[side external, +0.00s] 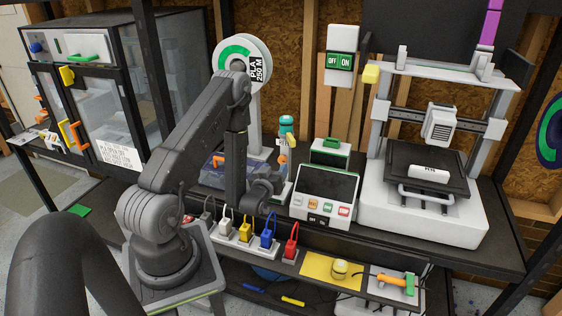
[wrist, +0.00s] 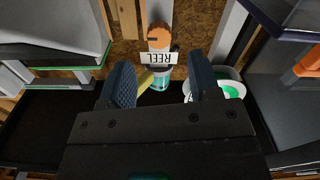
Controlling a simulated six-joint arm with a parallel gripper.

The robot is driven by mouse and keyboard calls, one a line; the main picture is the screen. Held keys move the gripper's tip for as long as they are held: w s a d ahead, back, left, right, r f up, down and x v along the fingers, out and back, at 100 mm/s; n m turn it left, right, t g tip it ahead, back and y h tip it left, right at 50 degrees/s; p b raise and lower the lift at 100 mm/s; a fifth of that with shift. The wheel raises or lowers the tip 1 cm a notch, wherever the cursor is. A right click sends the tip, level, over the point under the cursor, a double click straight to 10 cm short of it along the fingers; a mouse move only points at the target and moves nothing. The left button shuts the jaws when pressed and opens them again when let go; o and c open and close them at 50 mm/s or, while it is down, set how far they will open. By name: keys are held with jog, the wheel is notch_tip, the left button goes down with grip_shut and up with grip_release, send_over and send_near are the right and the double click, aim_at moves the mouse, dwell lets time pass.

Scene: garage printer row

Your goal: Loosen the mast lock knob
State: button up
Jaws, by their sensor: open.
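My gripper (side external: 265,188) is low beside the small mast, in front of the bench. In the wrist view its two dark textured fingers (wrist: 161,78) are apart with nothing clamped between them. Beyond the fingers stands a post with a REEL label (wrist: 160,58), an orange top (wrist: 159,36) and a teal part (wrist: 161,82). A yellow piece (wrist: 146,80), possibly the mast lock knob, sticks out from this post beside the left finger. I cannot tell if they touch.
A white filament spool (side external: 241,60) stands behind my arm. A control box with a screen (side external: 328,185) and a printer (side external: 420,205) stand to the right. A power strip with coloured plugs (side external: 243,238) runs along the front. A glass-doored cabinet (side external: 110,100) stands left.

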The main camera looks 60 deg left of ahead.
aim_at(281, 160)
jog(key=x, duration=0.6)
